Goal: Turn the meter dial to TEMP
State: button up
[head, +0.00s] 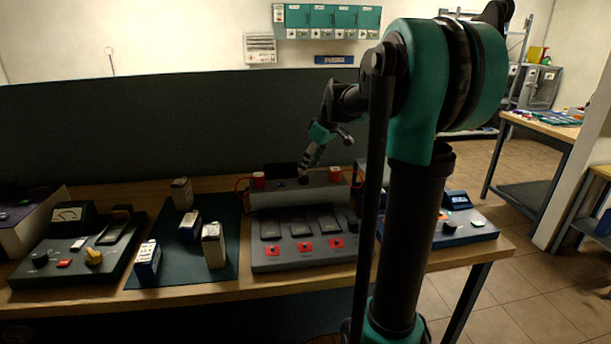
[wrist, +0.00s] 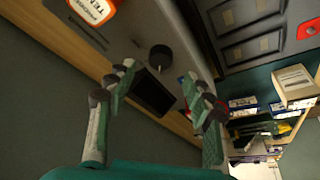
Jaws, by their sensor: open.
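The meter is a long grey box at the back of the bench (head: 318,193), with a dark display at its rear edge (head: 281,170). Its round black dial (wrist: 160,58) stands on the grey face in the wrist view, just beyond my fingertips. The dial's pointer direction cannot be made out. A red-and-white block (wrist: 92,10) near the dial carries partly cut-off letters starting "TE". My gripper (wrist: 165,80) is open and empty, its two fingers spread to either side below the dial, apart from it. In the head view my gripper (head: 308,166) hangs just above the meter.
A grey tray with several dark slots and red buttons (head: 260,262) sits in front of the meter. A blue-grey instrument (head: 480,228) is at right. A dark panel (head: 150,130) rises behind.

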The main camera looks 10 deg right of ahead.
aim_at(304, 177)
jog(key=shift+x, duration=2.65)
jog(key=shift+c, duration=0.4)
jog(key=c, duration=1.1)
